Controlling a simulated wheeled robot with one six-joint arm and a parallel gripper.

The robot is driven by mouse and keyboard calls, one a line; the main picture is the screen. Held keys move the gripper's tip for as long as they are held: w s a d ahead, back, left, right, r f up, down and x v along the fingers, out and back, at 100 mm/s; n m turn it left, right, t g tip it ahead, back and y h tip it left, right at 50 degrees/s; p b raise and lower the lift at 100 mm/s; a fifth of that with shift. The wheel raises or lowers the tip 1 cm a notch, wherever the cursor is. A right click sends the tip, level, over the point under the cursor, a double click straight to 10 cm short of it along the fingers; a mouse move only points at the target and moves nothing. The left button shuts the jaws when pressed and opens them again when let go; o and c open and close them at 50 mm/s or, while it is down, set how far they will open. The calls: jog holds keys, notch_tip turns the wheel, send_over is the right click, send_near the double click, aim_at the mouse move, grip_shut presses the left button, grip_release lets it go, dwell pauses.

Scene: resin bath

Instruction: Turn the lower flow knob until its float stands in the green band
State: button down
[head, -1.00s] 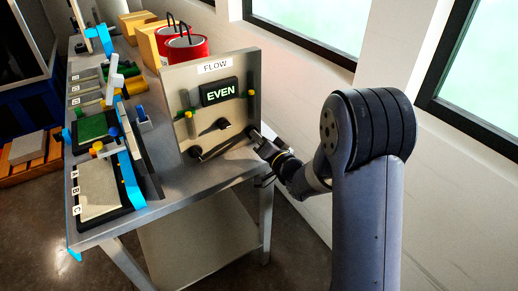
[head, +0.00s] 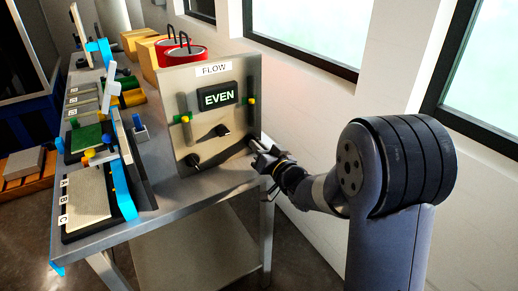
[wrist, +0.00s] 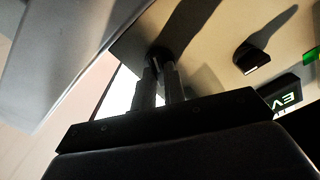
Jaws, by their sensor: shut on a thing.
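The grey flow panel (head: 228,159) stands upright on the bench, with a lit EVEN display (head: 218,97). It carries a dark middle knob (head: 222,130), which also shows in the wrist view (wrist: 250,58), and a dark lower-left knob (head: 192,160). My gripper (head: 254,147) is at the panel's lower right edge. In the wrist view its fingers (wrist: 160,75) are closed around a dark round knob (wrist: 158,54). A yellow float (head: 185,119) sits in the left gauge beside a green mark. Another yellow float (head: 251,100) sits in the right gauge. Its exact band position is too small to tell.
Trays and blue-handled fixtures (head: 125,190) line the bench's left side. The windowed wall (head: 300,110) is close behind and right of my arm. The bench's front right corner is clear.

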jog(key=shift+f, duration=0.1)
jog(key=c, duration=1.5)
grip_release()
jog(key=shift+s+d, duration=0.1)
jog(key=v, duration=1)
jog(key=shift+s+d, duration=0.2)
jog(key=shift+s, duration=0.05)
jog(key=shift+w, duration=0.1)
jog(key=x, duration=1)
jog(key=shift+w+a, duration=0.25)
jog(key=shift+a, duration=0.05)
